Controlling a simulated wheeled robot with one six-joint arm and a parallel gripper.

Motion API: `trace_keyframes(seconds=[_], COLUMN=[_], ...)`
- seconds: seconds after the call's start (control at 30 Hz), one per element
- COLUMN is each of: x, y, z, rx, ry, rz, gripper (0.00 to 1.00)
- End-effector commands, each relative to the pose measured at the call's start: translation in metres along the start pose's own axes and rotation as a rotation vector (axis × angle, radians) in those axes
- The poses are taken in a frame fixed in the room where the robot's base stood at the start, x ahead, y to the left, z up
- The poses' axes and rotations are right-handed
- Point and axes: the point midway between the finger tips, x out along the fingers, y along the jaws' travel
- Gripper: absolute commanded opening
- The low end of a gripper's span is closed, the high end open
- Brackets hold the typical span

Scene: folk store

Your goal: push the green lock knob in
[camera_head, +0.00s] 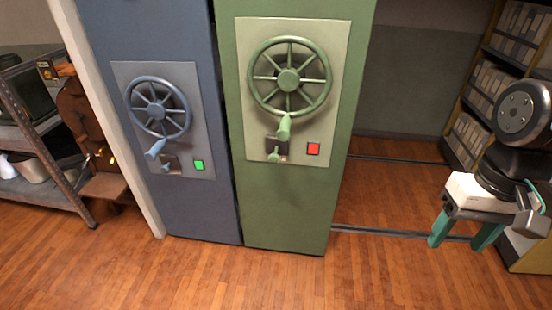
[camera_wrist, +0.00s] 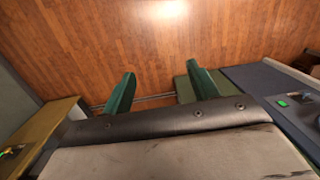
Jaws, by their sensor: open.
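The green lock knob (camera_head: 275,153) sticks out from a small dark block below the wheel on the green shelf unit (camera_head: 290,205). The green handwheel (camera_head: 289,78) has a handle (camera_head: 284,127) hanging just above the knob. A red square light (camera_head: 313,148) shows to the right of the knob. My gripper (camera_head: 462,238) is open and empty, well to the right of the green unit, its teal fingers pointing down. In the wrist view my gripper (camera_wrist: 160,88) shows both fingers apart over the floor. The knob is not seen in the wrist view.
A blue shelf unit (camera_head: 205,215) with its own wheel (camera_head: 158,108) and a green light (camera_head: 199,165) stands left of the green one. Filled shelves (camera_head: 500,80) stand at the right. Floor rails (camera_head: 385,231) cross the open aisle. The wooden floor in front is clear.

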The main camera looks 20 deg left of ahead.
Motion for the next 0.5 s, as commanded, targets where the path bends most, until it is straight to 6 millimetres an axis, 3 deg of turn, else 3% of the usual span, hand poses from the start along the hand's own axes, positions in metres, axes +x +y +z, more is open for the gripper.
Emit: trace_keyframes(seconds=[0.03,0.27,0.5], x=[0.013,0.078,0.169], y=[-0.016,-0.095,-0.194], z=[-0.022,-0.124,-0.221], rx=[-0.03,-0.114,-0.157], ry=[-0.004,0.088,0.276], rz=[-0.009,-0.064,-0.117], gripper=[0.59,0.59,0.59])
